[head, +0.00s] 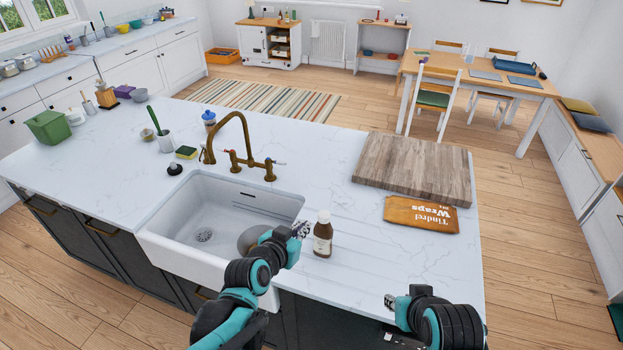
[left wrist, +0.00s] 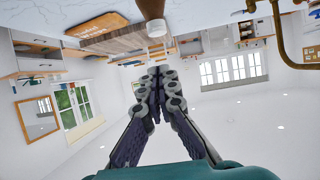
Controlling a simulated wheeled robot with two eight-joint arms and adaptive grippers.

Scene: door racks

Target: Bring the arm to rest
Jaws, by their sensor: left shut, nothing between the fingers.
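My left arm comes in from the lower left over the sink's right side. Its gripper (head: 300,230) is just left of a brown bottle with a white cap (head: 323,236), which stands upright on the counter. In the left wrist view the fingers (left wrist: 157,72) are together with nothing between them. The bottle (left wrist: 152,10) shows there upside down, beyond the fingertips and apart from them in the picture. My right gripper (head: 391,302) is at the counter's front edge, small and partly hidden by its arm, so its fingers cannot be made out.
A white sink (head: 165,238) holds a round grey item, partly hidden by my left arm. A brass tap (head: 240,150) stands behind it. A wooden board (head: 415,168) and an orange wraps packet (head: 421,214) lie at the right. The counter between bottle and packet is clear.

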